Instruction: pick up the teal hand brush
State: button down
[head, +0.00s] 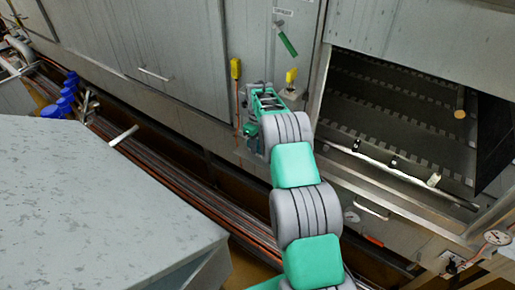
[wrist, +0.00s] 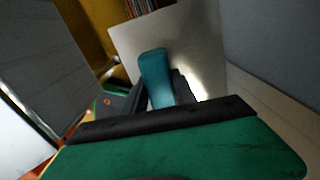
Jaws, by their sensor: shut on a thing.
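The teal hand brush (wrist: 155,72) shows in the wrist view as a rounded teal piece standing up between the dark fingers of my gripper (wrist: 160,98). My gripper is shut on it. The lower part of the brush and its bristles are hidden behind the fingers and the gripper's own body. In the head view, my gripper is at the far end of my arm, close to the grey cabinet front; the brush cannot be made out clearly there.
A grey cabinet wall (head: 170,50) stands behind my gripper, with a green handle (head: 287,43) and yellow fittings (head: 235,68). An open bay with a dark slotted belt (head: 390,100) is at right. A grey table (head: 90,200) fills the left foreground. Pipes (head: 190,180) run low between.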

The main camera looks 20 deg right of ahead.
dwell(0.3)
jog(key=shift+r+p, duration=0.45)
jog(key=shift+r, duration=0.05)
notch_tip(320, 180, up, 18)
jog(key=b, duration=0.2)
jog(key=shift+f, duration=0.25)
